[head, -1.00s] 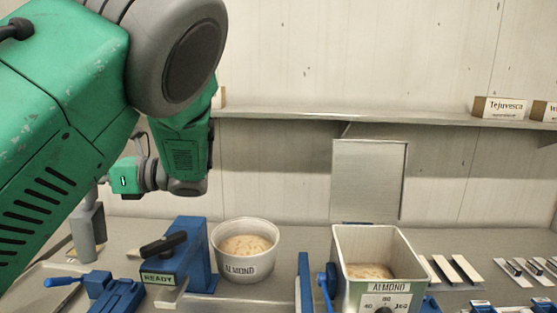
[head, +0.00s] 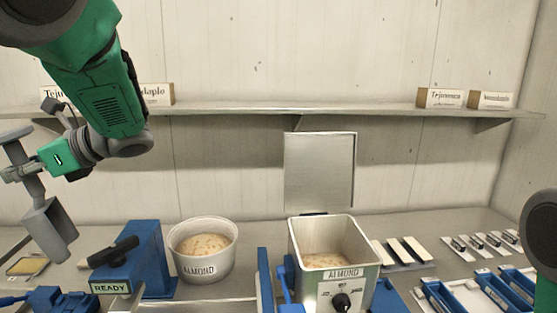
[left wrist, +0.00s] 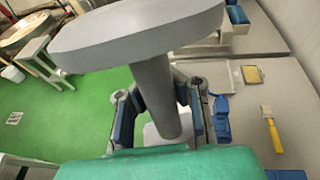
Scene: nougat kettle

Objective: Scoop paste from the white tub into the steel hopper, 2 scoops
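The white tub (head: 203,262), labelled ALMOND, stands on the counter with pale, lumpy paste (head: 203,244) inside. The steel hopper (head: 312,245), also labelled ALMOND, stands to its right with its lid (head: 319,170) raised and similar paste low inside. My left gripper (head: 20,171) is shut on the handle of a grey scoop (head: 50,230), held tilted left of the tub. The left wrist view shows the fingers around the grey handle (left wrist: 155,95); the scoop's contents cannot be made out. My right gripper is out of view; only part of that arm shows at the right edge.
A blue stand (head: 146,255) marked READY, with a black handle, is between scoop and tub. A blue upright (head: 263,280) stands before the hopper's left side. A shelf (head: 240,110) runs along the wall. Light and dark strips (head: 403,251) lie right of the hopper.

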